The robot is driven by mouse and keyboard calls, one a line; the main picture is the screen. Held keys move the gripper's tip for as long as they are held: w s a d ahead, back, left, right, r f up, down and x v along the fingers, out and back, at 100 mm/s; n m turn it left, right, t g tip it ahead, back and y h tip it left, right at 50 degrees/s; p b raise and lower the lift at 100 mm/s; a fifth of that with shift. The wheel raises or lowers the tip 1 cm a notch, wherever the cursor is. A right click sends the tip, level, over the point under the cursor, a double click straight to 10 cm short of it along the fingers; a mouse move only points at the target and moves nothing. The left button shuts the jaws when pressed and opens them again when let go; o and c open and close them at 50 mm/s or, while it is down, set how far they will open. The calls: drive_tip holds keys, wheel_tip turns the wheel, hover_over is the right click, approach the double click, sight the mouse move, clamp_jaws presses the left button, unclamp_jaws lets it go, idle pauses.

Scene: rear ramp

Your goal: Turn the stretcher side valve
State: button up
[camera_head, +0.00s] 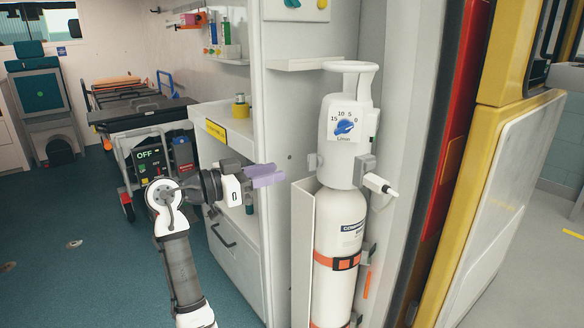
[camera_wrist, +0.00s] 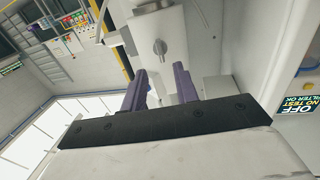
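A white gas cylinder (camera_head: 338,245) stands upright in a holder against the cabinet's right side. Its white head (camera_head: 342,165) carries a blue dial (camera_head: 344,127) facing the body camera. A small grey side valve (camera_head: 313,161) sticks out on the head's left, toward the stretcher. It also shows in the wrist view (camera_wrist: 160,47), beyond and roughly between my fingertips. My gripper (camera_head: 266,175) has purple fingers pointing right at the valve's side, a short way left of it and a little lower. In the wrist view my gripper (camera_wrist: 160,85) has its fingers apart with nothing between them.
The white cabinet (camera_head: 232,125) stands just behind my gripper, with small yellow containers (camera_head: 241,106) on its shelf. A stretcher (camera_head: 140,105) and a black device reading OFF (camera_head: 150,158) lie farther left. A red and yellow door edge (camera_head: 465,150) rises right of the cylinder. The green floor at left is open.

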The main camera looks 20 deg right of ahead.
drive_tip(key=a, duration=0.4)
drive_tip(key=shift+s+a, duration=0.4)
